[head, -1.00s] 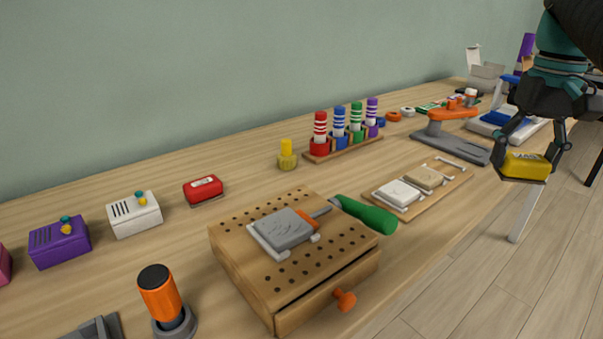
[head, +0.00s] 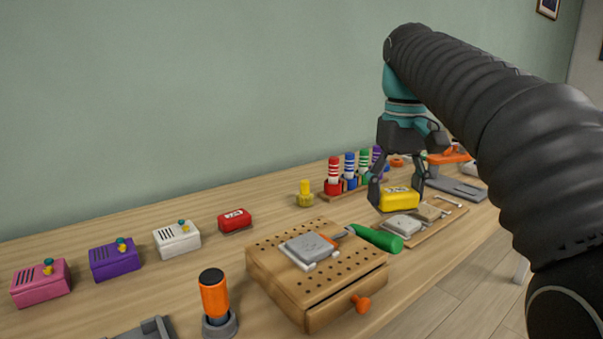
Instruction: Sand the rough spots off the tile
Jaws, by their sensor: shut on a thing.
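My gripper (head: 397,188) is shut on a yellow block (head: 399,201) with dark markings on its side. The block shows just above the wooden tray (head: 455,215) in the picture, and its height over the bench is hard to judge.
The tray holds a white piece (head: 402,226) and a tan piece. A green-handled tool (head: 378,238) lies beside the box. An orange cylinder (head: 215,295) stands at the front. Pink, purple and white boxes (head: 177,239) line the left. A rack of coloured rings (head: 350,178) stands behind.

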